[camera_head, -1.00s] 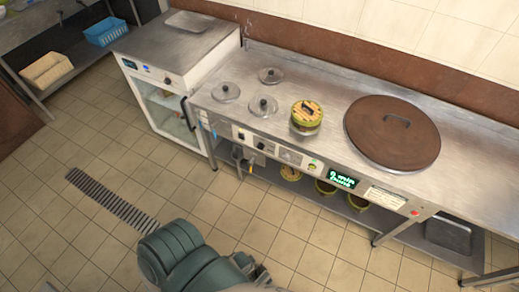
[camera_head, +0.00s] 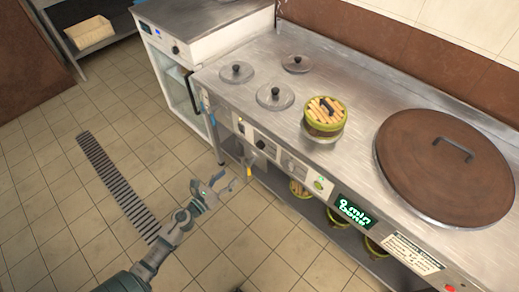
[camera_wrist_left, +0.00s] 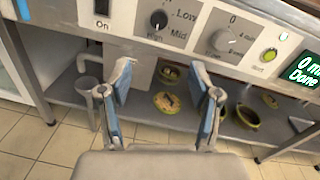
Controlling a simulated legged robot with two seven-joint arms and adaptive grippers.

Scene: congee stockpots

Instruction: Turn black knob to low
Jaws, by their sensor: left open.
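The black knob (camera_wrist_left: 159,19) is on the counter's front panel in the left wrist view, with "Low" and "Mid" printed to its right and a smaller word under it. I cannot tell for sure where it points. In the head view it is a small dark round knob (camera_head: 261,145) on the panel. My left gripper (camera_head: 226,181) is open and empty, in front of and below the panel, apart from the knob. In the left wrist view its two blue-padded fingers (camera_wrist_left: 163,80) are spread below the knob. My right gripper is not in view.
A black "On" switch (camera_wrist_left: 102,7) is left of the knob; a grey timer knob (camera_wrist_left: 222,40) and a green button (camera_wrist_left: 269,55) are to its right. A lower shelf (camera_wrist_left: 65,88) with pots is under the panel. Tiled floor (camera_head: 230,250) is free in front.

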